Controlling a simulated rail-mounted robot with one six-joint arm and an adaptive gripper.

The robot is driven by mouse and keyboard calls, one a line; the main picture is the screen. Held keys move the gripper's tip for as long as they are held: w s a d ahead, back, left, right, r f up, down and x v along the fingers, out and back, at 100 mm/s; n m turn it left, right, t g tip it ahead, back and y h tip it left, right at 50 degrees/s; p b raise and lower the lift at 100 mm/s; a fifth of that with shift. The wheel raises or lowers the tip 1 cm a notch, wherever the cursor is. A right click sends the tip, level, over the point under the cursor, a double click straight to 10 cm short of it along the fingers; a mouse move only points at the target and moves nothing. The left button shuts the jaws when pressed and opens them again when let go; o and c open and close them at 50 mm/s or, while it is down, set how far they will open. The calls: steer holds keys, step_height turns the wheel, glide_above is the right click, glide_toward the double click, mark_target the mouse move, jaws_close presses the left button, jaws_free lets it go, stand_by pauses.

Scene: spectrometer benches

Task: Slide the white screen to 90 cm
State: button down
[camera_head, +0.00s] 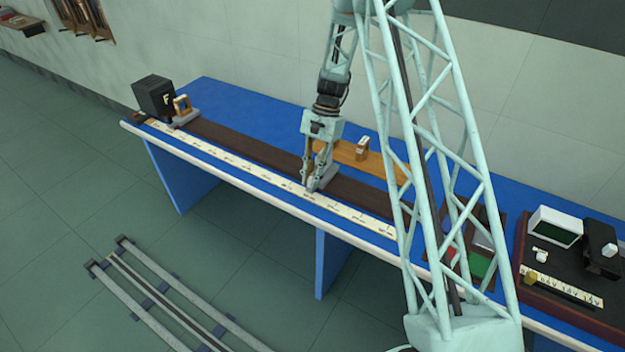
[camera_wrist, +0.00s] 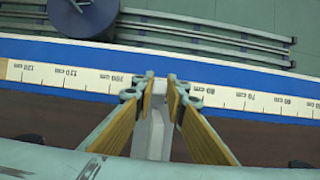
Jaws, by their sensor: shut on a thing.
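My gripper (camera_head: 318,184) is over the dark track (camera_head: 240,145) on the blue bench, jaws shut. In the wrist view my gripper (camera_wrist: 171,80) has its two wood-coloured pads around a pale upright piece (camera_wrist: 152,133), which I take to be the white screen. In the head view only a grey-white base (camera_head: 326,178) shows beside the jaws; the rest is hidden. The white scale (camera_head: 240,165) runs along the track's near side. In the wrist view the scale (camera_wrist: 95,80) reads 120, 110 and about 100 left of the jaws, and 70, 60 to the right. The marks at the jaws are covered.
A black box marked F (camera_head: 154,97) and a wooden-framed piece (camera_head: 182,106) stand at the track's left end. An orange board (camera_head: 375,162) with a small block (camera_head: 362,147) lies behind the track. A dark tray (camera_head: 570,305) of parts sits at right.

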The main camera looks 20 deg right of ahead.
mark_target(318, 155)
steer(key=c, duration=2.6)
jaws_free()
steer(key=shift+d+r, duration=0.1)
steer(key=shift+r, duration=0.05)
steer(key=v, duration=1.1)
steer(key=shift+r, duration=0.2)
steer(key=shift+w+r, duration=0.1)
steer(key=shift+r, duration=0.05)
steer(key=shift+r, duration=0.1)
